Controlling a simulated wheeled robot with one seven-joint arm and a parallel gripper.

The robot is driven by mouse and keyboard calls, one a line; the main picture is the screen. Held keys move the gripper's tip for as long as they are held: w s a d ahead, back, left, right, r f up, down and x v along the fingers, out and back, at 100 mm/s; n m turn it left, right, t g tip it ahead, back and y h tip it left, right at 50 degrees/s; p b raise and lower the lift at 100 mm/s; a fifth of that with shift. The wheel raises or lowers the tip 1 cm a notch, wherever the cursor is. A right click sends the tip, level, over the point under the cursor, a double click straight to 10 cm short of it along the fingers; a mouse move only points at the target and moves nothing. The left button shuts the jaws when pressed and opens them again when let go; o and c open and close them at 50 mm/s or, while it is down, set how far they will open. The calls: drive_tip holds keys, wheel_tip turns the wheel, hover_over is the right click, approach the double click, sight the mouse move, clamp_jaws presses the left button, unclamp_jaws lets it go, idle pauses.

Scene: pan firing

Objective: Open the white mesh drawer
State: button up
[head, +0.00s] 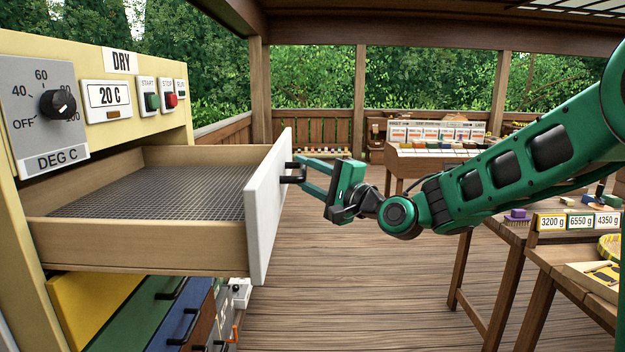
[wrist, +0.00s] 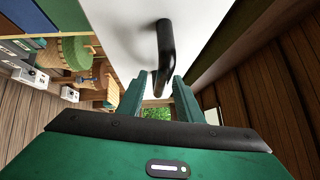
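The white mesh drawer (head: 268,205) is pulled well out of the cream cabinet; its white front stands far from the cabinet face and its wire-mesh floor (head: 160,192) is bare. Its black bar handle (head: 294,171) is on the front; it also shows in the wrist view (wrist: 165,45) against the white front panel. My gripper (head: 302,170) is at the handle, its two green fingers spread apart. In the wrist view the fingertips (wrist: 160,80) lie either side of the handle's near end, with gaps visible. I see no firm contact.
The cream cabinet (head: 100,50) carries a dial and buttons. Below the drawer are yellow, green, blue and brown drawer fronts (head: 170,310), shut or nearly so. Tables with weight labels (head: 580,222) stand at the right. Wooden floor (head: 350,270) is clear between.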

drive_tip(key=v, duration=1)
drive_tip(key=shift+d, duration=0.3)
drive_tip(key=shift+f, duration=0.15)
drive_tip(key=s+d+f+n+g+h, duration=0.3)
drive_tip(key=s+d+f+h, duration=0.2)
drive_tip(key=d+f, duration=0.45)
drive_tip(key=s+d+f+n+g+h, duration=0.3)
drive_tip(key=s+d+f+g+h, duration=0.15)
drive_tip(key=d+f, duration=0.5)
drive_tip(key=s+d+f+g+h, duration=0.1)
drive_tip(key=s+d, duration=0.3)
drive_tip(key=s, duration=0.4)
drive_tip(key=s+d+f+m+g+h, duration=0.1)
drive_tip(key=s+d+g, duration=0.2)
drive_tip(key=s+d, duration=0.2)
drive_tip(key=s+d+f+g+h, duration=0.1)
drive_tip(key=s+d+g, duration=0.2)
drive_tip(key=s, duration=0.9)
drive_tip(key=shift+d+f, duration=0.2)
drive_tip(key=shift+d, duration=0.9)
